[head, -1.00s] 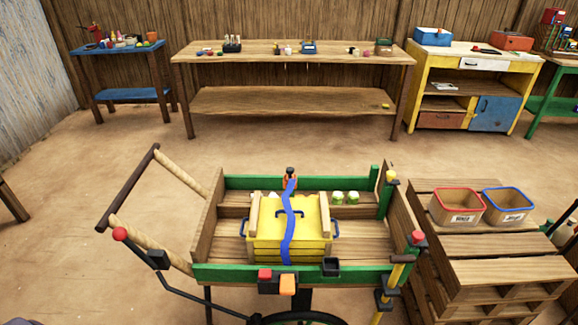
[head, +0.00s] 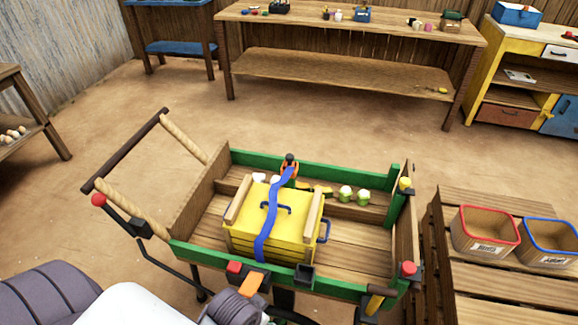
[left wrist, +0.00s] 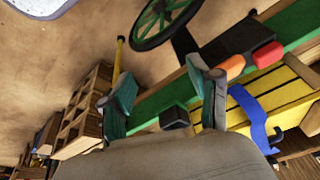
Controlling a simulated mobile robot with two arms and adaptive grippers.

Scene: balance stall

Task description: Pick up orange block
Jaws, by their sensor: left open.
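The orange block (head: 252,283) sits at the outer side of the cart's green front rail (head: 335,285), next to a red block (head: 234,267). My left arm partly covers its lower part in the head view. In the left wrist view the orange block (left wrist: 231,66) shows just right of the right-hand finger, with the red block (left wrist: 267,54) beyond it. My left gripper (left wrist: 161,76) is open and empty, with the block outside the gap between its fingers. Its fingers are hidden in the head view. My right gripper is not in view.
A yellow crate (head: 245,239) with a blue strap stands in the cart. A pallet stack with red-rimmed (head: 484,246) and blue-rimmed (head: 550,256) bins stands at right. Open floor lies behind the cart.

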